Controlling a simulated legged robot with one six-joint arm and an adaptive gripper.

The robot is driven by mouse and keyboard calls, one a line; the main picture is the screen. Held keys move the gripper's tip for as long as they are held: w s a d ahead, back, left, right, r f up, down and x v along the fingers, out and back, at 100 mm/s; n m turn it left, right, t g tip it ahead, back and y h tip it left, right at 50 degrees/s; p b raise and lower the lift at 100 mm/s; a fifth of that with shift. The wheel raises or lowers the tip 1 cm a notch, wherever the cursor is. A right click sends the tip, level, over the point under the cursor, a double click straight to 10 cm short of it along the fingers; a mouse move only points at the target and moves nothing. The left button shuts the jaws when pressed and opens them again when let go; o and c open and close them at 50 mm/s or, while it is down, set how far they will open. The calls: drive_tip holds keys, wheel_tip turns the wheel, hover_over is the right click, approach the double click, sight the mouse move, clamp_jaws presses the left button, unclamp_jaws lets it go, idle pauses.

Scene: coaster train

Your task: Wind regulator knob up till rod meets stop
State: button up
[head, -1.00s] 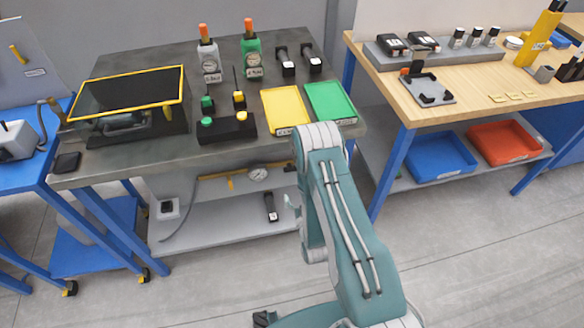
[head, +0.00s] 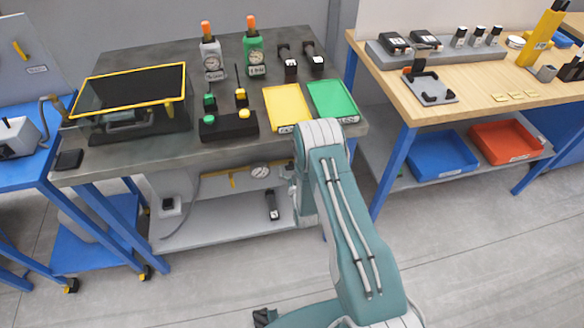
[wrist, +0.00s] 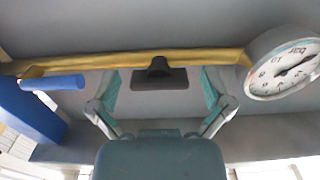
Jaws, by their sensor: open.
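In the wrist view, a dark knob-like part (wrist: 158,70) with a round top and a wider flat base hangs below a yellow pipe (wrist: 110,62). I take it for the regulator knob. A round white pressure gauge (wrist: 284,66) sits at the pipe's right end, and also shows under the bench in the head view (head: 260,171). My gripper (wrist: 160,88) is open, its two teal-padded fingers either side of the dark part with gaps; whether it reaches around it is unclear. In the head view my gripper is mostly hidden behind my arm. I cannot make out the rod or stop.
The grey bench top (head: 160,155) overhangs the pipe, with a lower shelf (head: 215,220) beneath. A black device (head: 271,205) is on that shelf. Open floor lies in front.

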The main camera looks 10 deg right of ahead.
drive_tip(key=c, duration=1.1)
drive_tip(key=m, duration=0.4)
drive_tip(key=shift+m, duration=0.3)
drive_tip(key=m, duration=0.4)
drive_tip(key=shift+d, duration=0.1)
drive_tip(key=o, duration=1.1)
